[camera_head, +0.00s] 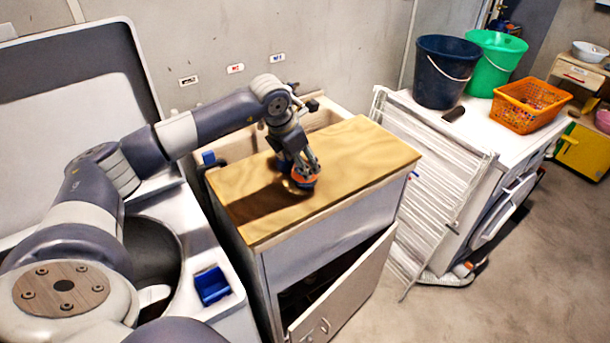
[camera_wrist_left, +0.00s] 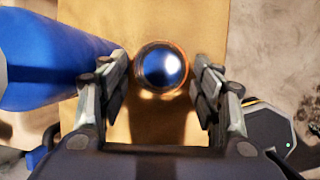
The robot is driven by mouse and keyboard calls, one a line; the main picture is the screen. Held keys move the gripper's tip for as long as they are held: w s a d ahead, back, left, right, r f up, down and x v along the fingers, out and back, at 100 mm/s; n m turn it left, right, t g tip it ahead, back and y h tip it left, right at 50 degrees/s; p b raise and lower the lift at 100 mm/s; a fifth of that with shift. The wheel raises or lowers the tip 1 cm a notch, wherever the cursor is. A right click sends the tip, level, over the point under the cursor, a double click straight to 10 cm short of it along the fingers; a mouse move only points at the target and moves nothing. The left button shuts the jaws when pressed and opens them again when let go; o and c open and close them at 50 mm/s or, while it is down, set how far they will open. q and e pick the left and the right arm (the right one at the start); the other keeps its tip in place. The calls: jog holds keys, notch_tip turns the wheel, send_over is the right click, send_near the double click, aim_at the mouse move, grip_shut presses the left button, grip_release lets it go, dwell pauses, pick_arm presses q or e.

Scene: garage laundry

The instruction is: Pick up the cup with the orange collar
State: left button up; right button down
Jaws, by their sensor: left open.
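The cup with the orange collar (camera_head: 303,181) stands on the wooden top (camera_head: 360,150) of a white cabinet. In the wrist view the cup (camera_wrist_left: 162,68) shows from above as a round rim with a shiny blue inside and an orange edge. My left gripper (camera_head: 304,170) reaches down over it from above. In the wrist view the fingers of my left gripper (camera_wrist_left: 163,80) are apart, one on each side of the cup, with gaps visible. The cup is partly hidden by the gripper in the head view. My right gripper is not in view.
The cabinet's door (camera_head: 345,290) hangs open at the front. A white drying rack (camera_head: 425,190) leans to the right. Beyond it are a dark blue bucket (camera_head: 443,75), a green bucket (camera_head: 495,60) and an orange basket (camera_head: 525,110).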

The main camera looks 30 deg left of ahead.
pick_arm(q)
jog(key=p+x, duration=0.2)
jog(key=x, duration=0.3)
jog(key=shift+d+f, duration=0.1)
jog(key=shift+f, duration=0.4)
jog(key=c, duration=0.5)
